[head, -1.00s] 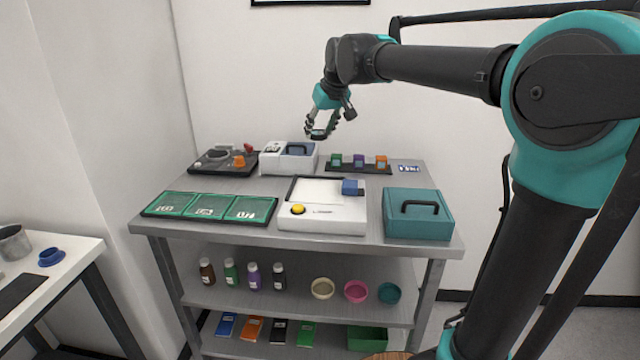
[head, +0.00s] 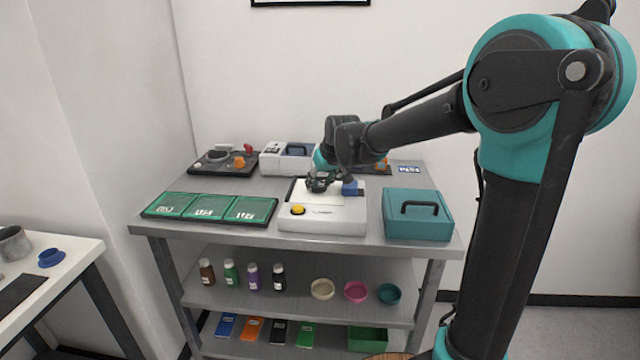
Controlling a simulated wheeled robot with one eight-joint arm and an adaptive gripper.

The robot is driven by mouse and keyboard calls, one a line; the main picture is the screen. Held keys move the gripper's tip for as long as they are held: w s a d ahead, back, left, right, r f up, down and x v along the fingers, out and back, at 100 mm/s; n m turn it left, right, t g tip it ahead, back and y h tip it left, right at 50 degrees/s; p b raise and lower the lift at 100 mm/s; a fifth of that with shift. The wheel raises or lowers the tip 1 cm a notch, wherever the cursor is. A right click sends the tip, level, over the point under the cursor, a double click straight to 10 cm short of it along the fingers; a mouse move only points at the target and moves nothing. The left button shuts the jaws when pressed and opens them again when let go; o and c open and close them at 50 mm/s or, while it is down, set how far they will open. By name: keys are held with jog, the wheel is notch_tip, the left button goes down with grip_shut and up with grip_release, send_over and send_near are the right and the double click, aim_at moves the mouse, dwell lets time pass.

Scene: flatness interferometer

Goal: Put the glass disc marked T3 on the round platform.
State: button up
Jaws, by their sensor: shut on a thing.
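I cannot tell whether the disc touches the instrument. No round platform shows clearly on the instrument, where my gripper covers part of the pale top. A grey round piece (head: 216,157) sits on the dark unit at the back left.
A green three-part tray (head: 273,213) with white labels lies at the left. A teal case (head: 418,226) stands at the right and a white-grey box (head: 288,163) at the back. A dark rack (head: 373,172) is partly behind my arm. Bottles and bowls fill the shelf below.

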jog(key=shift+f, duration=0.25)
jog(key=o, duration=1.2)
jog(key=shift+c, duration=0.2)
